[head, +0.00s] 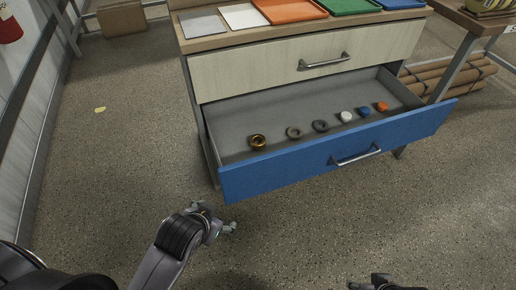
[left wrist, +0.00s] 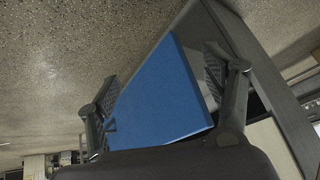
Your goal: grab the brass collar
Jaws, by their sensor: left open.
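The brass collar (head: 257,141) is a small gold-brown ring lying at the left end of a row of small parts in the open blue-fronted drawer (head: 290,174). My left gripper (head: 232,227) is outside the drawer, below and left of its front, apart from the collar. In the left wrist view my left gripper (left wrist: 160,100) is open and empty, with the blue drawer front (left wrist: 165,95) showing between and beyond its fingers. The collar cannot be made out there. Part of my right gripper (head: 375,282) shows at the bottom edge of the head view; its fingers are unclear.
In the drawer are a grey ring (head: 293,132), a dark ring (head: 320,126), a white part (head: 346,116), a blue part (head: 364,111) and an orange part (head: 382,106). A closed drawer (head: 250,75) sits above. The floor (head: 110,160) at left is mostly clear.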

